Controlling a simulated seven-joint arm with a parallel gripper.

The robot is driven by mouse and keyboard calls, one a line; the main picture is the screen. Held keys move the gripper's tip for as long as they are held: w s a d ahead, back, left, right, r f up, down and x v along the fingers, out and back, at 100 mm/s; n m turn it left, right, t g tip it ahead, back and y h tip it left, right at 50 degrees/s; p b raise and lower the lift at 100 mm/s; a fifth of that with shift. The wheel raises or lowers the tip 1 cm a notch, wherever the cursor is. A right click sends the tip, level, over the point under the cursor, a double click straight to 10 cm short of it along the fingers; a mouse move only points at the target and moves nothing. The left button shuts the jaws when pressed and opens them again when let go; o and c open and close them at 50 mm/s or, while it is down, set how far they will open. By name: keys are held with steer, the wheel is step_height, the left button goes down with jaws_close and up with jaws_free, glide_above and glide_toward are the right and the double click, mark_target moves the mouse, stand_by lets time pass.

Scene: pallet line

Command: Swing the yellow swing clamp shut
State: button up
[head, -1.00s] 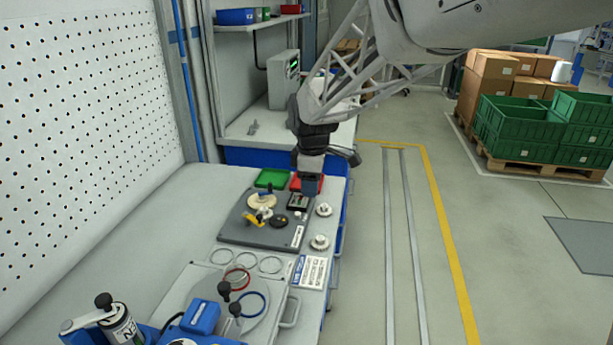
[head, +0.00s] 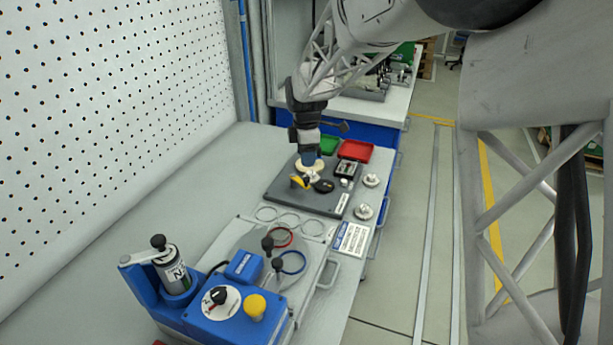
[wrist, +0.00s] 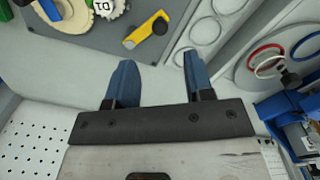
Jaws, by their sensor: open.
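The yellow swing clamp (head: 300,182) is a short yellow arm on the dark grey fixture plate (head: 283,197), near its front left part. In the wrist view the clamp (wrist: 138,35) shows a black end and lies beyond my fingertips, apart from them. My gripper (head: 309,162) hangs over the back left of the plate, partly hiding a cream disc there. In the wrist view my gripper (wrist: 155,72) shows two blue fingers spread apart with nothing between them. A cream toothed disc (wrist: 75,18) and a white gear sit beside the clamp.
A green tray (head: 328,145) and a red tray (head: 356,150) stand behind the plate. Metal knobs (head: 363,211) stand to its right. In front are a panel with rings (head: 292,262) and a blue control unit (head: 225,322). The bench at left is clear.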

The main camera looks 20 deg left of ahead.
mark_target(306, 178)
steer(key=shift+f, duration=3.9)
steer(key=shift+c, duration=0.2)
jaws_close()
